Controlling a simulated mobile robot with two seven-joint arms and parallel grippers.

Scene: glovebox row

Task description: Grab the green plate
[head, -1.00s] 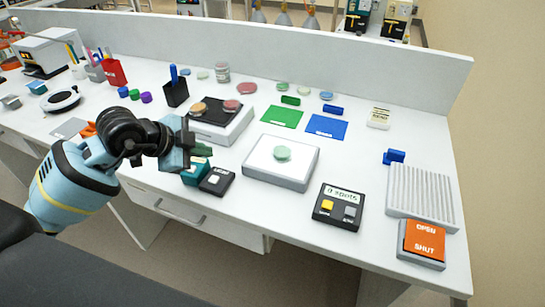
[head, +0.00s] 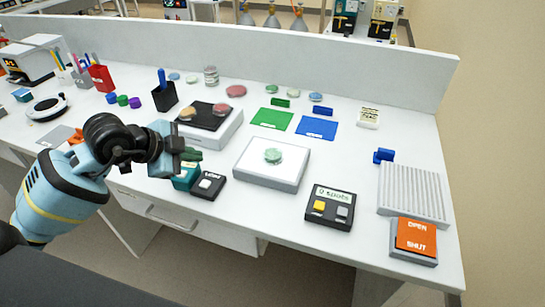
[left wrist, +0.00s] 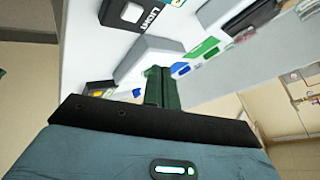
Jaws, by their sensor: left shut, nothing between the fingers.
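A pale green round plate (head: 272,156) lies on the white top of a low box (head: 255,176) in the middle of the bench in the head view. Another green plate (head: 271,88) lies at the back, near the bench's rear wall. My left gripper (head: 192,155) is shut and empty, left of the low box and apart from its plate. It hangs over the small dark boxes at the front edge. In the left wrist view, its dark green fingers (left wrist: 158,88) are together and hide part of the bench behind. My right gripper is not in view.
A green mat (head: 272,118) and a blue mat (head: 316,127) lie behind the low box. A counter box (head: 330,207) stands to its right, beside a ribbed grey block (head: 412,192) and an orange open/shut switch (head: 416,236).

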